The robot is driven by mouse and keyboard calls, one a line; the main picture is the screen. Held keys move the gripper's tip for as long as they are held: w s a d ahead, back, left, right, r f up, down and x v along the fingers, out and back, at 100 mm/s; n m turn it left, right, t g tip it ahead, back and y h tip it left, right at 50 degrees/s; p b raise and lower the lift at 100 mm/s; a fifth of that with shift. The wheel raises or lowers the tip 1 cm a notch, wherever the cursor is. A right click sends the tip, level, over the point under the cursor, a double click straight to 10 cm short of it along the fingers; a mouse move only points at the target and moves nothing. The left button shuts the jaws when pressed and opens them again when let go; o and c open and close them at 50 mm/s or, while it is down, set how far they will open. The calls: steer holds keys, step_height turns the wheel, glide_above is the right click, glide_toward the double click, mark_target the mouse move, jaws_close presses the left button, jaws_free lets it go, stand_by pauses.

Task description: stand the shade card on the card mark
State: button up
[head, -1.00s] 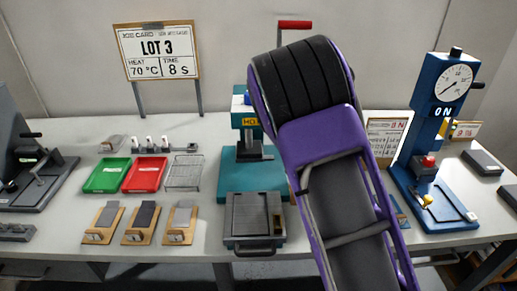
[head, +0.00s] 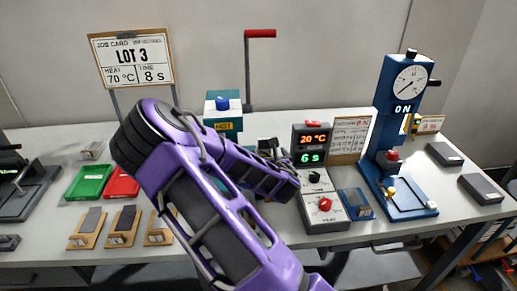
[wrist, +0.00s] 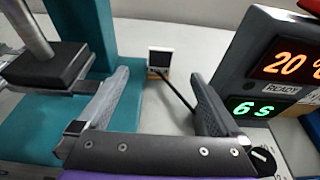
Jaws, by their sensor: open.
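A small white-edged card with a dark square (wrist: 160,58) stands beyond my fingers in the wrist view, on a small brown base. It looks like the shade card, but its print is too small to read. A thin dark rod runs from near it toward my right finger. My gripper (wrist: 155,105) is open, with nothing visibly held, and the card shows apart from it between the fingers. In the head view my gripper (head: 269,148) is partly hidden by my purple arm. I cannot make out the card mark.
A teal press (wrist: 105,20) stands close on the left of my gripper. A control box (head: 312,150) reading 20 °C and 6 s stands close on the right. A blue gauge stand (head: 391,120) is farther right. Green (head: 90,182) and red (head: 122,184) trays lie left.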

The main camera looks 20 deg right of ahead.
mark_target(265, 139)
steer(key=x, duration=1.4)
steer(key=shift+w+d+f, duration=0.2)
steer(key=shift+w, duration=0.1)
steer(key=c, duration=1.5)
steer(key=shift+r, duration=0.1)
steer(key=shift+c, duration=0.2)
